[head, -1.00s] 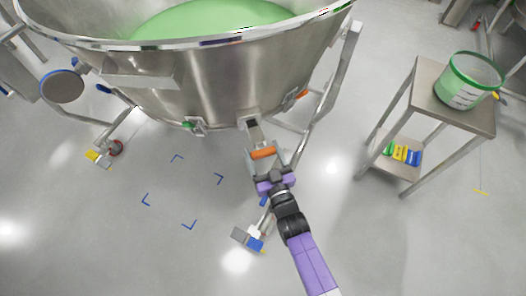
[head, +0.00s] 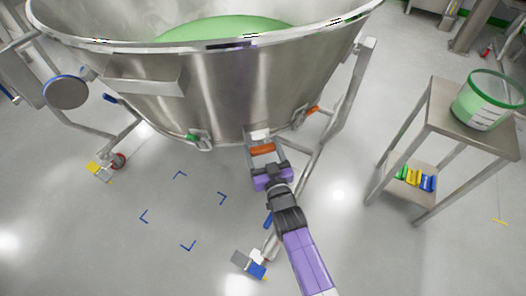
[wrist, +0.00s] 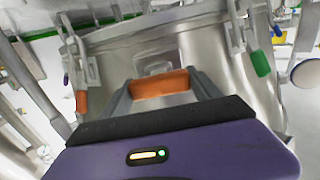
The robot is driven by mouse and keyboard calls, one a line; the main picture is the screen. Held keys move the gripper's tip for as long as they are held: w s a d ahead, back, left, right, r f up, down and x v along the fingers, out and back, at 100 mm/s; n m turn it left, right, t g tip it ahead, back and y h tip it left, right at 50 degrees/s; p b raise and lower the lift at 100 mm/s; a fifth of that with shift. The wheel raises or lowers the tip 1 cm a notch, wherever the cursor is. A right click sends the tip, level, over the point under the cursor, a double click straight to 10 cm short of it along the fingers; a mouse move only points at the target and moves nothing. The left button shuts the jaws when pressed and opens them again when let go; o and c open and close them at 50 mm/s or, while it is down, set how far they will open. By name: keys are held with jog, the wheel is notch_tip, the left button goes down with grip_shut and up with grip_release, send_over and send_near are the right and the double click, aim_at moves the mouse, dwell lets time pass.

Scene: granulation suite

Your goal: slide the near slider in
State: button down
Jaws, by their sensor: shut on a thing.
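The near slider has an orange handle (head: 262,149) and a pale grey plate (head: 260,134) at the lower front of the big steel vessel (head: 215,95). My gripper (head: 264,152) is shut on the orange handle, one finger at each end. In the wrist view the handle (wrist: 160,85) lies crosswise between the two grey fingers, against the steel wall. The plate shows only as a short piece between handle and vessel. Its inner end is hidden.
A green-handled latch (head: 193,138) and an orange-handled latch (head: 312,110) flank the slider. Vessel legs with castors (head: 250,264) stand on the floor. A steel stand (head: 440,110) with a green-rimmed bucket (head: 488,100) is at right. Blue corner marks (head: 188,246) lie on open floor.

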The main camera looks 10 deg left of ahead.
jog(key=shift+w+a+r, duration=0.15)
jog(key=shift+r, duration=0.25)
jog(key=shift+c, duration=0.6)
grip_release()
jog(key=shift+f, duration=0.1)
jog(key=shift+s, duration=0.25)
jog(key=p+v, duration=0.2)
jog(key=v, duration=0.5)
jog(key=shift+s, duration=0.15)
